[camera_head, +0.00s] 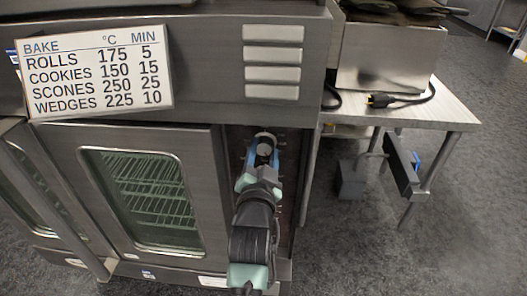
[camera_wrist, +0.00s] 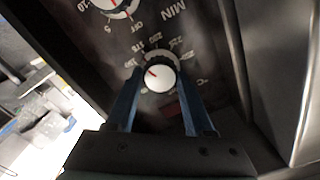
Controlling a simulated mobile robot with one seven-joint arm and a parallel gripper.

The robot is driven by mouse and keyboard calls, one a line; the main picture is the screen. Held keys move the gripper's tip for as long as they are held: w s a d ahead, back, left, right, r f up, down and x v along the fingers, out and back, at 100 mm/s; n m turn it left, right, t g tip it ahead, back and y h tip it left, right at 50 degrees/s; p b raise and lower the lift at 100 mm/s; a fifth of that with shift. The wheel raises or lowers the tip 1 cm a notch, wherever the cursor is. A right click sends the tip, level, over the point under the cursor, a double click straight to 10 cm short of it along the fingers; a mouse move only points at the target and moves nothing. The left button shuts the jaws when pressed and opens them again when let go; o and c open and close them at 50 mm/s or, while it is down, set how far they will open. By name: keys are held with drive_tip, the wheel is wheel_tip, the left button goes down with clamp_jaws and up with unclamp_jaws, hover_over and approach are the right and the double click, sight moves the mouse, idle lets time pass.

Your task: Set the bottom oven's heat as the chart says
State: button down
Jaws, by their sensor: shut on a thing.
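The bake chart (camera_head: 95,72) on the oven front reads rolls 175 °C 5 min, cookies 150 °C 15 min, scones 250 °C 25 min, wedges 225 °C 10 min. In the wrist view, a white-capped heat knob (camera_wrist: 160,76) has a ring of numbers and a °C label. Its red mark points up and left in the picture; I cannot tell exactly which number it meets. My gripper (camera_wrist: 159,85) is shut on this knob, one blue finger on each side. In the head view my gripper (camera_head: 263,150) is at the control panel right of the oven door (camera_head: 135,200) and hides the knob.
A second knob (camera_wrist: 112,5), marked MIN with an OFF position, sits close by at the top of the wrist view. A metal side table (camera_head: 455,112) with a steel container (camera_head: 388,58) and a black plug (camera_head: 380,100) stands to the right. The floor in front of it is clear.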

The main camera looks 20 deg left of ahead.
drive_tip(key=shift+m, duration=0.6)
drive_tip(key=shift+c, duration=1.4)
unclamp_jaws()
drive_tip(key=p+v, duration=0.2)
drive_tip(key=v, duration=1.1)
